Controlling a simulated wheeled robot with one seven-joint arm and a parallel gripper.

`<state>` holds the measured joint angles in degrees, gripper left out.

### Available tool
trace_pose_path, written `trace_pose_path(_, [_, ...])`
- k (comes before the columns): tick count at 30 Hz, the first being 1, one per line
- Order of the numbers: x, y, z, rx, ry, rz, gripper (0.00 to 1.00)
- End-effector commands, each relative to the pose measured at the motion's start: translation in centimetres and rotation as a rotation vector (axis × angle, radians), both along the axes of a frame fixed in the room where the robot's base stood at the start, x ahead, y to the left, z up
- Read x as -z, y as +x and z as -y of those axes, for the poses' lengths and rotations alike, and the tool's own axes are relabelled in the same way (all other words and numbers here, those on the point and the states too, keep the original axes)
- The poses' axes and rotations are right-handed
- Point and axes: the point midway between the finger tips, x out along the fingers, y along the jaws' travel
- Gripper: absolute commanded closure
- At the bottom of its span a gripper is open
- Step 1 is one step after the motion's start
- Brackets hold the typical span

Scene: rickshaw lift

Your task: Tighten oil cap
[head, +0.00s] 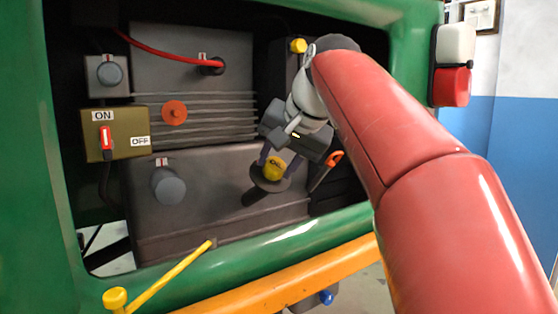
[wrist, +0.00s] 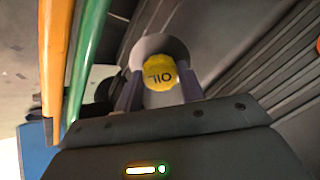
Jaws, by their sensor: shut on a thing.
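The yellow oil cap (head: 274,169) sits at the top of a dark round filler neck (head: 268,184) on the lower right of the grey engine block. In the wrist view the cap (wrist: 160,72) shows the word OIL upside down, with the grey round collar (wrist: 160,45) behind it. My gripper (head: 277,165) reaches in from the upper right, its two fingers on either side of the cap. In the wrist view my gripper (wrist: 157,88) is shut on the cap. Whether the cap is fully seated cannot be told.
A red switch (head: 106,138) marked ON and OFF is at left. A red cap (head: 174,112), grey knobs, a yellow knob (head: 298,45) and an orange-handled dipstick (head: 333,158) surround the engine. The green body frame (head: 300,238) edges the bay, with a yellow lever (head: 165,272) below.

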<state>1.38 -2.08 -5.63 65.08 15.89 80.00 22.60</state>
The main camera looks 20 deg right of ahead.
Motion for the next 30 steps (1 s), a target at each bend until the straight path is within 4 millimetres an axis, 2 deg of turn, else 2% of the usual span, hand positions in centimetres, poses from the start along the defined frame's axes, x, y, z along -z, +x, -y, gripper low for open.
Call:
trace_pose_path(6, [0.38, 0.14, -0.02, 0.178, 0.143, -0.055, 0.81])
trace_pose_path(16, [0.48, 0.18, -0.04, 0.205, 0.165, -0.064, 0.81])
trace_pose_path(20, [0.53, 0.19, -0.03, 0.292, 0.234, -0.087, 0.81])
trace_pose_path(21, [0.54, 0.2, -0.03, 0.284, 0.228, -0.085, 0.56])
trace_pose_path(26, [0.4, 0.15, -0.03, 0.282, 0.227, -0.082, 0.36])
trace_pose_path(30, [0.29, 0.12, -0.03, 0.282, 0.227, -0.079, 0.36])
